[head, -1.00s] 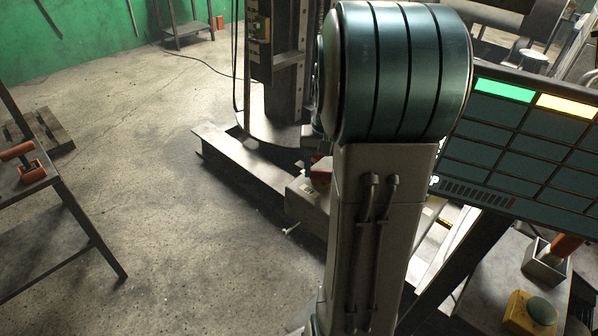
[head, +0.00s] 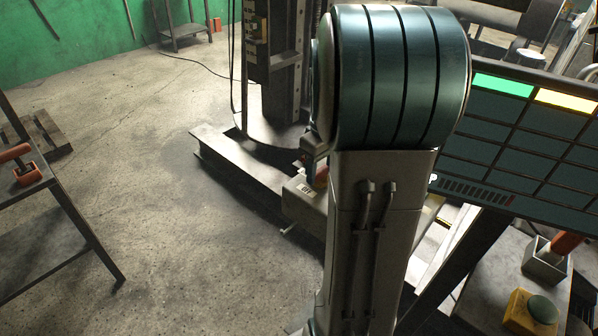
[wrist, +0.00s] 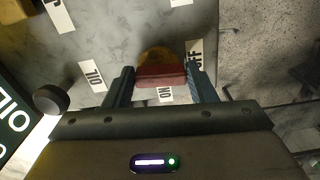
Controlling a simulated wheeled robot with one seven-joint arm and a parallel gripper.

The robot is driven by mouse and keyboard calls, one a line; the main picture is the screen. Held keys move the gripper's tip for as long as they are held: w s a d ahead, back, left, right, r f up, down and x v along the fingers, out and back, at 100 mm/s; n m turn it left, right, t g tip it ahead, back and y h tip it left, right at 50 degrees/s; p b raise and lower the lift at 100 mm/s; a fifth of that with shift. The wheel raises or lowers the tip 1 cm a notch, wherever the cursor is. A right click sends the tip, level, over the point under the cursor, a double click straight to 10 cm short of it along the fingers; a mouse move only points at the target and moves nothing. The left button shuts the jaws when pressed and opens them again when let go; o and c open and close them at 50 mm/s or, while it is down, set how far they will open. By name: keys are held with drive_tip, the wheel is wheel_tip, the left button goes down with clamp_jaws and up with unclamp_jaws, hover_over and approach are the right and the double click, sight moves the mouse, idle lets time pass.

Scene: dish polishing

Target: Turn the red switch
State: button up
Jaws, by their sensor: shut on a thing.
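The red switch (wrist: 160,77) shows in the wrist view as a short red handle on a yellowish round base, mounted on a grey panel (wrist: 120,30). My gripper (wrist: 160,72) has one finger at each end of the handle and is shut on it. An "ON" label (wrist: 166,94) sits just below the handle, and an "OFF" label (wrist: 195,56) sits to its right, partly behind a finger. In the head view a pale box (head: 303,192) shows left of my arm, with a small bit of red (head: 322,177) at its upper edge; my arm hides most of that area.
In the head view a dark screen (head: 520,140) and a yellow box with a green button (head: 535,312) stand at the right. A metal table (head: 45,190) stands left; the floor between is clear.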

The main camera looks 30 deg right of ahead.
drive_tip(key=shift+s+a+f+n, duration=0.1)
drive_tip(key=shift+a+f+n, duration=0.05)
drive_tip(key=shift+n, duration=0.35)
drive_tip(key=o, duration=1)
drive_tip(key=shift+s+a, duration=0.1)
drive_tip(key=shift+r, duration=0.4)
drive_tip(key=r, duration=1.3)
drive_tip(key=shift+s+r, duration=0.2)
drive_tip(key=shift+r, duration=0.05)
